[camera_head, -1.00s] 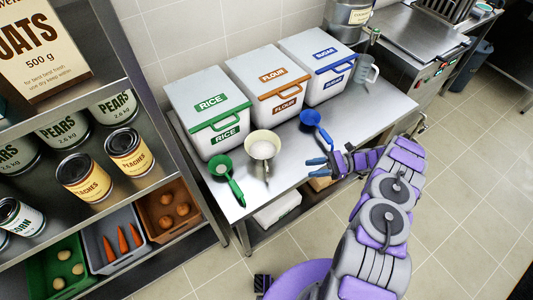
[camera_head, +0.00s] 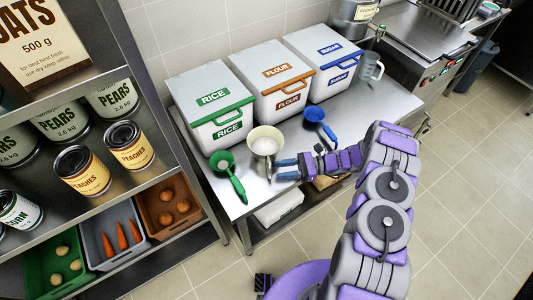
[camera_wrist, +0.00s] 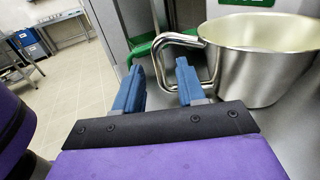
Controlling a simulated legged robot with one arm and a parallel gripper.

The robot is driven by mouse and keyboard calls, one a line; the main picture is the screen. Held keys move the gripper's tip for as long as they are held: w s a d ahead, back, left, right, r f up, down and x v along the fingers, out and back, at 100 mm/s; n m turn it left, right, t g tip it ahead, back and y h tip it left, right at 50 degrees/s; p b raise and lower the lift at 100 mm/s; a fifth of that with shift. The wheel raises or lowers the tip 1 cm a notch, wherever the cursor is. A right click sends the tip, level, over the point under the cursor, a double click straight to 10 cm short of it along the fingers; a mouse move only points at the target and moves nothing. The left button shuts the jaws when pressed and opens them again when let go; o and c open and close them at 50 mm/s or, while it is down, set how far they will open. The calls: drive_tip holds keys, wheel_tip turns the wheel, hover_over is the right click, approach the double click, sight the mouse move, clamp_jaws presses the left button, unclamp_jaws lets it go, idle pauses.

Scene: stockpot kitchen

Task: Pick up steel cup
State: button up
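The steel cup (camera_head: 265,142) stands upright on the steel table (camera_head: 379,109), with a pale inside and its handle toward the table's front edge. In the wrist view, the cup (camera_wrist: 262,75) fills the right side and its loop handle (camera_wrist: 157,62) points left. My gripper (camera_head: 281,168) is just in front of the cup at handle height. Its blue fingers (camera_wrist: 158,88) are open, and the handle shows between and beyond their tips. The right finger overlaps the loop's opening in the picture. I cannot tell whether the fingers touch the handle.
A green scoop (camera_head: 228,172) lies left of the cup and a blue scoop (camera_head: 318,123) right of it. Rice (camera_head: 212,103), flour (camera_head: 273,82) and sugar (camera_head: 325,60) bins stand behind. A clear jug (camera_head: 370,66) stands far right. Shelving (camera_head: 185,163) rises at left.

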sight(270, 176)
drive_tip(key=a, duration=0.1)
drive_tip(key=a+b, duration=0.1)
drive_tip(key=a, duration=0.1)
drive_tip(key=shift+s+a+f, duration=0.3)
drive_tip(key=shift+s+f, duration=0.05)
drive_tip(key=shift+f, duration=0.05)
drive_tip(key=shift+s+a, duration=0.1)
drive_tip(key=shift+a, duration=0.5)
drive_tip(key=shift+c, duration=0.3)
clamp_jaws()
